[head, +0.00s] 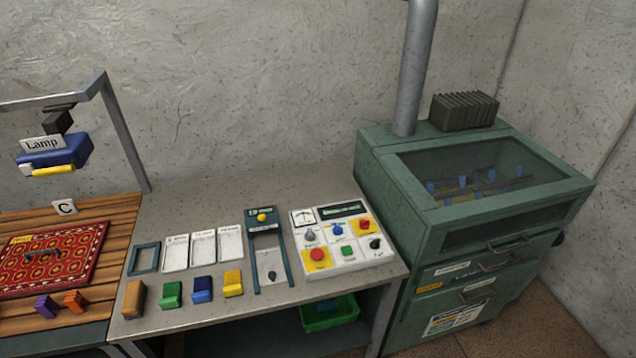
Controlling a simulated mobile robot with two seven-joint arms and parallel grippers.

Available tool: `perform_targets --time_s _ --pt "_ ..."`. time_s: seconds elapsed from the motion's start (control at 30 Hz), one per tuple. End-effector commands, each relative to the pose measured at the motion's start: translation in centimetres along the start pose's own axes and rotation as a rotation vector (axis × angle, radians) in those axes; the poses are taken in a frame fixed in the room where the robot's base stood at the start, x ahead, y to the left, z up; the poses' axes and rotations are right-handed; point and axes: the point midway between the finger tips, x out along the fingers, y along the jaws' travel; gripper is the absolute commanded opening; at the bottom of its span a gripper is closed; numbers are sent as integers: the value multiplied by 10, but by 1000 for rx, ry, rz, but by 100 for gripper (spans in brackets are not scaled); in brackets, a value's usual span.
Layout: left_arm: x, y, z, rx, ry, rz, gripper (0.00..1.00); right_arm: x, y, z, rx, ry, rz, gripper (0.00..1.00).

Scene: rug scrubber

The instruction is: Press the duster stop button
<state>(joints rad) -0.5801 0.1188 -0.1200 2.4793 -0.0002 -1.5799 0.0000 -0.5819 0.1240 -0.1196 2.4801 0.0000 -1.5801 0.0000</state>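A white control panel (320,262) lies at the right end of the grey table. It has a red button (317,254) on a yellow square at lower left, a green button (347,252) beside it, and another red button (364,225) on a yellow patch at upper right. The button labels are too small to read, so I cannot tell which is the duster stop. Neither of my grippers is in view.
A green cabinet (445,228) with a glass top and a pipe stands right of the grey table (240,190). Left of the panel are a slider unit (267,243), white trays (203,248) and coloured blocks (202,288). A blue lamp (62,153) hangs over a red rug (50,258).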

Motion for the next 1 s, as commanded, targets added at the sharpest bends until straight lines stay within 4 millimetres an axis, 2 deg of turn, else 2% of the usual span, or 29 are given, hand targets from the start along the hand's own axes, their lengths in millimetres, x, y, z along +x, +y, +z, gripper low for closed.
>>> perform_targets --time_s 0.17,0.6,1.0 --pt "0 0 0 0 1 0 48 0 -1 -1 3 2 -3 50" --pt "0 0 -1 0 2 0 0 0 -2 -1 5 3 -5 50" --pt "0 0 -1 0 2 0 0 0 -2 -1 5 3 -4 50"
